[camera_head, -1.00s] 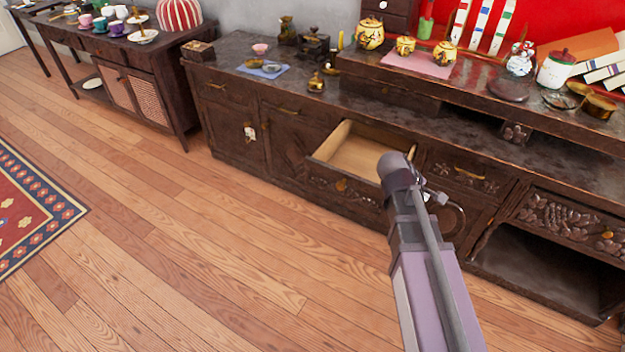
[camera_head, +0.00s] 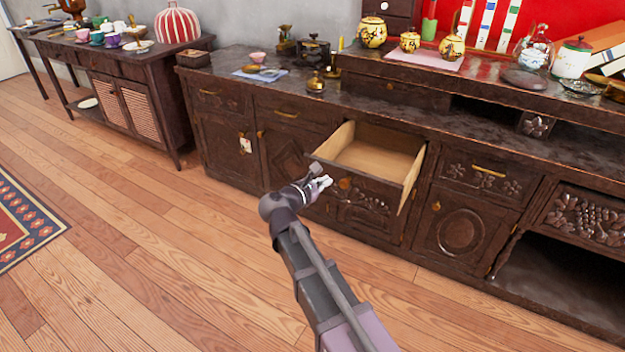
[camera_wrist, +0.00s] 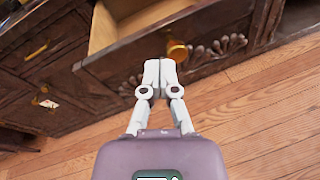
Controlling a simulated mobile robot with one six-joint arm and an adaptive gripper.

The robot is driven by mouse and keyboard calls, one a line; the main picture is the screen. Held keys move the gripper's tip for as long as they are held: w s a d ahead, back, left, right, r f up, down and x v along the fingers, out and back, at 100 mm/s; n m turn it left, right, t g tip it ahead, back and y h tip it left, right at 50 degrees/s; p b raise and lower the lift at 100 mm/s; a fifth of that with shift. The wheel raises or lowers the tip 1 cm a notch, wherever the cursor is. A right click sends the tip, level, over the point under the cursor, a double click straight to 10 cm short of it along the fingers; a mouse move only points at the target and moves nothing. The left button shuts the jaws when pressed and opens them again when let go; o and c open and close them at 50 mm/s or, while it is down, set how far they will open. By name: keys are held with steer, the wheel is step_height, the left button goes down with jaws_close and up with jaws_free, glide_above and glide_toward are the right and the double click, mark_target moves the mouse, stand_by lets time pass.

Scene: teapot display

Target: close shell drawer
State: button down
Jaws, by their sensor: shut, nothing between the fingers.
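The drawer (camera_head: 372,158) is pulled out from the dark wood cabinet, with its pale, empty inside showing. Its dark front (camera_head: 362,207) has carved relief and a round brass knob (camera_head: 345,183). In the wrist view, the drawer front (camera_wrist: 118,66) lies just beyond the fingertips, and the knob (camera_wrist: 177,51) sits slightly right of them. My gripper (camera_head: 324,182) is shut and empty, in front of the drawer's left part in the head view. In the wrist view its white fingers (camera_wrist: 160,66) are together. Whether they touch the front is unclear.
The cabinet top (camera_head: 420,107) carries teapots, jars and a blue cloth (camera_head: 260,73). A side table (camera_head: 160,75) stands at left.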

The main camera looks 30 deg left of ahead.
mark_target(313, 159)
steer(key=s+a+f+n+t+y+b, duration=0.2)
steer(key=s+a+n+b, duration=0.2)
steer(key=a, duration=0.6)
steer(key=shift+s+a+f+n+t+y+b, duration=0.15)
steer(key=shift+s+f+n+t+y+b, duration=0.2)
steer(key=shift+s+n, duration=0.35)
steer(key=shift+w, duration=0.3)
steer(key=w, duration=0.8)
steer(key=w+d, duration=0.1)
steer(key=w, duration=0.3)
steer(key=shift+w, duration=0.15)
steer(key=shift+w+d, duration=0.1)
steer(key=shift+w, duration=0.65)
